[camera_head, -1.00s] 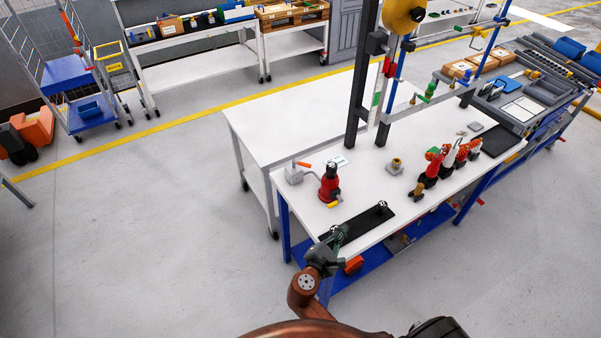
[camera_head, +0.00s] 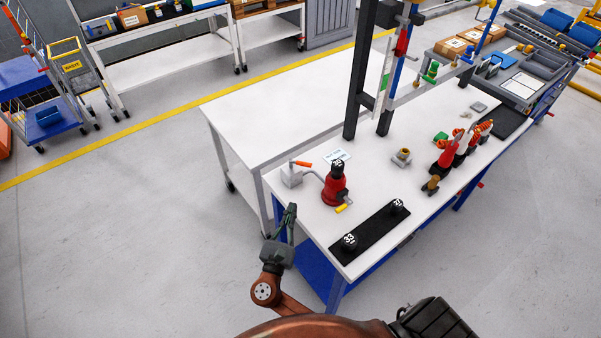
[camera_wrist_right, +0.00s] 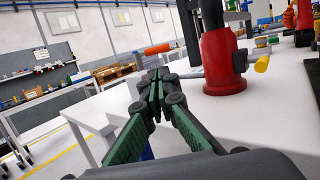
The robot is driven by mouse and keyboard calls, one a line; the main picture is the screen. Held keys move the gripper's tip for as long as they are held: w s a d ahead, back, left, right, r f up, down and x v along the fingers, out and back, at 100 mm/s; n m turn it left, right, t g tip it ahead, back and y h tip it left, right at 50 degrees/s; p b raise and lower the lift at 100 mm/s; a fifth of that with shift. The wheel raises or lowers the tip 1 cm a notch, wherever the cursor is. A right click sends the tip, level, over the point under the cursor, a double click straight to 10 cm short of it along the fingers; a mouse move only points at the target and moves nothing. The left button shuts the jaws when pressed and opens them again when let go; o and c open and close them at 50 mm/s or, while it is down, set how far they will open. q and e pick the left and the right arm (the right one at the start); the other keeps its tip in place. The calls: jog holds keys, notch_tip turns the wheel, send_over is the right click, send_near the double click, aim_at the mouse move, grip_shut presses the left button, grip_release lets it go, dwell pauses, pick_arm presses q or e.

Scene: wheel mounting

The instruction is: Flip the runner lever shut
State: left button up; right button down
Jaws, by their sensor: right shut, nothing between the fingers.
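A red bottle-shaped unit (camera_head: 334,187) with a yellow-ended handle (camera_head: 343,208) stands upright beside the block; the red body (camera_wrist_right: 222,65) also shows in the wrist view. My right gripper (camera_head: 291,210) is shut and empty, beside the table's left end, apart from the lever. My left gripper is not in view.
A black mat (camera_head: 372,231) with two black numbered knobs lies along the front edge. A dark upright post (camera_head: 361,75) rises behind. The floor left of the table is clear.

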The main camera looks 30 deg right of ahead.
jog(key=x, duration=0.8)
jog(key=shift+w+d, duration=0.15)
jog(key=shift+w, duration=0.05)
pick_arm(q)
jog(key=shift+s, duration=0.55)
pick_arm(e)
jog(key=x, duration=0.5)
jog(key=shift+w+d+r, duration=0.1)
jog(key=shift+w+d, duration=0.1)
